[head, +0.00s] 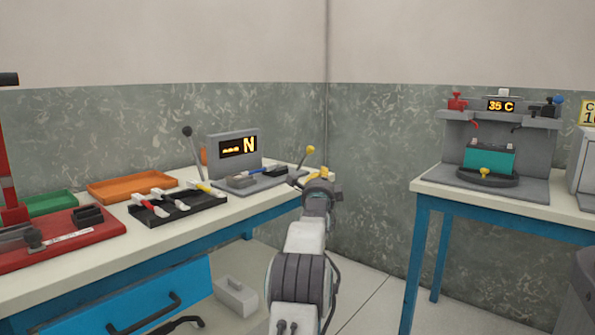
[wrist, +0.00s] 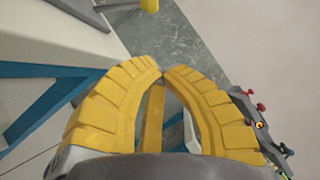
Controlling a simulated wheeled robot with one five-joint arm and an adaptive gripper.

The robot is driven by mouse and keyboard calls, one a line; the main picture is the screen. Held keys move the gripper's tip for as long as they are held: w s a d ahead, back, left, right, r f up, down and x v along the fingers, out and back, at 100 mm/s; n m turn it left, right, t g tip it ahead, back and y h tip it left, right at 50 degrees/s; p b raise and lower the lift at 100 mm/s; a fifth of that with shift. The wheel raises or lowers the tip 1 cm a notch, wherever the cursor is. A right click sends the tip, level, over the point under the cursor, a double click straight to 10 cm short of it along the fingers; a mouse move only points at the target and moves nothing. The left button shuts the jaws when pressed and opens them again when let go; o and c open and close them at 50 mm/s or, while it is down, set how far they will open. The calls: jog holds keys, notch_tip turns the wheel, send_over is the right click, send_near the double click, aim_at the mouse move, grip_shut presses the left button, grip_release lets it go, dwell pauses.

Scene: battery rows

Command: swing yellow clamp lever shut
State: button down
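A lever with a yellow ball knob (head: 310,149) stands tilted up to the right, at the right end of the grey fixture with the "N" display (head: 238,147). A yellow knob, apparently the same one, shows at the top edge of the wrist view (wrist: 149,5). My gripper (wrist: 162,73) has its yellow fingers brought together at the tips, with nothing seen held between them. In the head view my gripper (head: 325,175) is in front of the fixture's right end, below the knob and apart from it. My wrist hides part of the table corner.
A black-knobbed lever (head: 187,131) stands left of the display. A black tool tray (head: 177,211), an orange tray (head: 133,186) and a red fixture (head: 62,240) fill the left table. The right table holds a "35 C" station (head: 502,150). Floor between the tables is clear.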

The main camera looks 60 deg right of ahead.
jog(key=shift+s+a+f+m, duration=0.2)
jog(key=shift+s+f+m, duration=0.1)
jog(key=shift+s, duration=0.05)
jog(key=shift+d, duration=0.1)
